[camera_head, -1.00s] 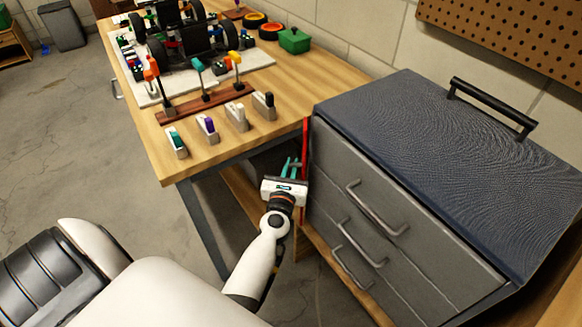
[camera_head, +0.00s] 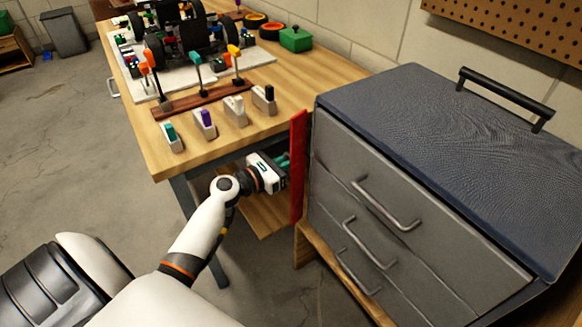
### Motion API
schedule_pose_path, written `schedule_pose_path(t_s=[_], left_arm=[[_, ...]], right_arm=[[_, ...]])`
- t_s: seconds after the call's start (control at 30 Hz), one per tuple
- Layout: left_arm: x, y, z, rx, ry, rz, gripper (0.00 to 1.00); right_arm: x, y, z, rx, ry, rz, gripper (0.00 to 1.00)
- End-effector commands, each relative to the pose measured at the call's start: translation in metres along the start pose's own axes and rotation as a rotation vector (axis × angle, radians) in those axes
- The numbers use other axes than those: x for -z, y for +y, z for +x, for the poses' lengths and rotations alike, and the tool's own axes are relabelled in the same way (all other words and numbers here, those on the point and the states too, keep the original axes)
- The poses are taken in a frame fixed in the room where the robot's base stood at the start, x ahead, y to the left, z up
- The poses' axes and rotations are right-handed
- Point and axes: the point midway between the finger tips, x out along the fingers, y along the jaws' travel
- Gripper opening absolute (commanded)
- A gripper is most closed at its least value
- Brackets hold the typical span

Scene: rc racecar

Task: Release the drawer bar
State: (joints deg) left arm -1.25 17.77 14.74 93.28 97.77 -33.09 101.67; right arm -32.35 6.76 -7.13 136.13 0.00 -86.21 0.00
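A grey tool chest (camera_head: 420,205) with a dark lid stands at the right, its drawers shut. A red upright bar (camera_head: 298,168) stands at the chest's front left edge, with its broad face showing. My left gripper (camera_head: 283,163) is just left of the red bar, below the workbench top, with its teal fingers pointing right toward it. The fingers are small and partly overlapped, so I cannot tell whether they are open or touch the bar. My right gripper is not in view.
The wooden workbench (camera_head: 190,147) is at upper left, with small coloured holders, a racecar and a green box (camera_head: 295,39) on it. The chest's drawers have metal handles (camera_head: 385,205). Bare concrete floor (camera_head: 75,170) lies to the left.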

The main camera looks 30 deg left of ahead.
Motion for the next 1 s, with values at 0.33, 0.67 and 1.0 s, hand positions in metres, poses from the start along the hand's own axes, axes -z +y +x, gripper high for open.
schedule_pose_path(t_s=[0.33, 0.67, 1.0], left_arm=[[-0.001, -0.004, 0.006, -0.208, 0.001, 0.001, 0.0], [0.0, -0.005, 0.009, -0.299, 0.0, 0.0, 0.0], [0.0, -0.004, 0.009, -0.309, 0.0, -0.001, 0.0]], right_arm=[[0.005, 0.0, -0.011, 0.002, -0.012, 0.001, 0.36], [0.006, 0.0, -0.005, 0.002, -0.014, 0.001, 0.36], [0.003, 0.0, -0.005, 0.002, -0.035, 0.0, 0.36]])
